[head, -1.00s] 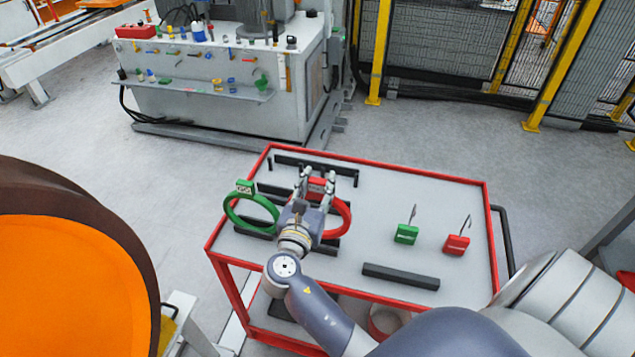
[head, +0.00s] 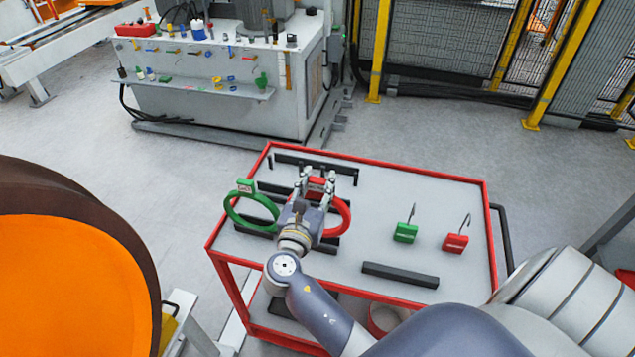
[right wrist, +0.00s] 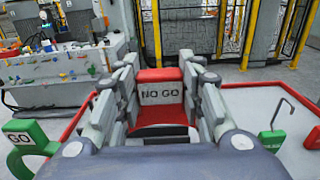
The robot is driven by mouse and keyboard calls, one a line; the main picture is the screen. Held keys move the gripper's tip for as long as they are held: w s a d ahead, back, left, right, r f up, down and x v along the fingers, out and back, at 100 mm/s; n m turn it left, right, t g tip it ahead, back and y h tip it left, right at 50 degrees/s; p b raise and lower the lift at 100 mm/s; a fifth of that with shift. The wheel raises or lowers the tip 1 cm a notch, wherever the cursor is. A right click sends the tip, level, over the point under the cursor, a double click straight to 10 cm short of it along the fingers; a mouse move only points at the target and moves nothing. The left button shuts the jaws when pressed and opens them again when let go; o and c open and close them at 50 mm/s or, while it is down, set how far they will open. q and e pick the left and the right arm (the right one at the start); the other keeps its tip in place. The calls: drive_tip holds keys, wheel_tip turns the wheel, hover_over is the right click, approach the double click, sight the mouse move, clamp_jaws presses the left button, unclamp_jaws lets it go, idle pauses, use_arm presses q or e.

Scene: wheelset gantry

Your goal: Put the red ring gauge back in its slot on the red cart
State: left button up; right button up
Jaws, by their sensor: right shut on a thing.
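The red ring gauge (head: 344,217) is upright over the left part of the red cart (head: 375,172), beside the green ring gauge (head: 243,212). My right gripper (head: 316,183) is shut on its red block. In the right wrist view this block (right wrist: 161,92) reads "NO GO" and sits between both fingers. The gripper and wrist hide much of the ring, and I cannot tell whether its bottom touches the black slot bars (head: 329,244). The green gauge stands to the left; its "GO" block (right wrist: 24,134) also shows in the wrist view. My left gripper is not in view.
A small green gauge (head: 405,233) and a small red gauge (head: 456,243), each with a hook, stand on the cart's right half. A black bar (head: 400,275) lies near the front edge. An orange wheel (head: 70,285) is at left, a grey machine (head: 220,90) behind.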

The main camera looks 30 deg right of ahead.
drive_tip(key=shift+f+b, duration=1.85)
drive_tip(key=shift+f, duration=0.9)
drive_tip(key=o, duration=1.2)
approach(317, 197)
drive_tip(key=shift+s+a+f, duration=0.2)
drive_tip(key=shift+a+f, duration=0.1)
drive_tip(key=shift+f, duration=0.15)
drive_tip(key=shift+s+a+f, duration=0.25)
drive_tip(key=shift+f, duration=0.25)
